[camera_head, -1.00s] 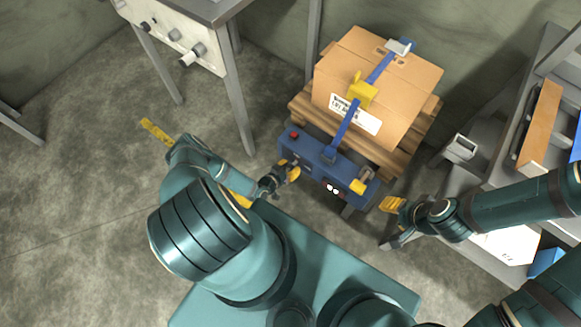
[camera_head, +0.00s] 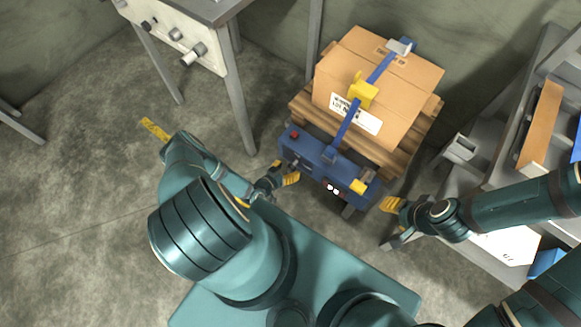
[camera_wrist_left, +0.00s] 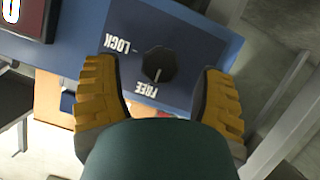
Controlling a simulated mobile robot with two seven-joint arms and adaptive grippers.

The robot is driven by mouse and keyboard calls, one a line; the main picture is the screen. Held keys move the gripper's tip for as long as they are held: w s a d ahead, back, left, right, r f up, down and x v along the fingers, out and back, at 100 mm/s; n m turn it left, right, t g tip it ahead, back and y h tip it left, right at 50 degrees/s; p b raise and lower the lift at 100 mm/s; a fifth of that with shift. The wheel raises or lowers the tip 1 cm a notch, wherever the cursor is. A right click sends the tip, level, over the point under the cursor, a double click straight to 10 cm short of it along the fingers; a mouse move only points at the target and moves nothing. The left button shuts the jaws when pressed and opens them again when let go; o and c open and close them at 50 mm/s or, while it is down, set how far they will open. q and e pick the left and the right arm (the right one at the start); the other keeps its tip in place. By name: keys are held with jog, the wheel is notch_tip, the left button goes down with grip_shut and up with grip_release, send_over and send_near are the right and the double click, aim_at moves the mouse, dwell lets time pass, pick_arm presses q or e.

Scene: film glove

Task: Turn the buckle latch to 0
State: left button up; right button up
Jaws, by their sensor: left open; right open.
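A black knob (camera_wrist_left: 159,65) is on the face of a blue unit (camera_head: 310,150), between the words LOCK and FREE. Its white mark points down toward FREE in the left wrist view. I cannot tell for sure that this knob is the buckle latch. My left gripper (camera_head: 284,172) is open, and its two yellow fingers (camera_wrist_left: 160,68) stand on either side of the knob in the left wrist view, with no visible contact. My right gripper (camera_head: 389,223) is open and empty, right of the blue unit.
A cardboard box (camera_head: 405,85) stands on a wooden pallet (camera_head: 298,106) behind the blue unit, with a blue strap (camera_head: 346,124) and yellow buckle (camera_head: 362,92) over it. A grey table (camera_head: 215,10) is at upper left, shelving (camera_head: 500,160) at right. Floor at left is mostly clear.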

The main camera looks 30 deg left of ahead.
pick_arm(q)
jog(key=v, duration=1)
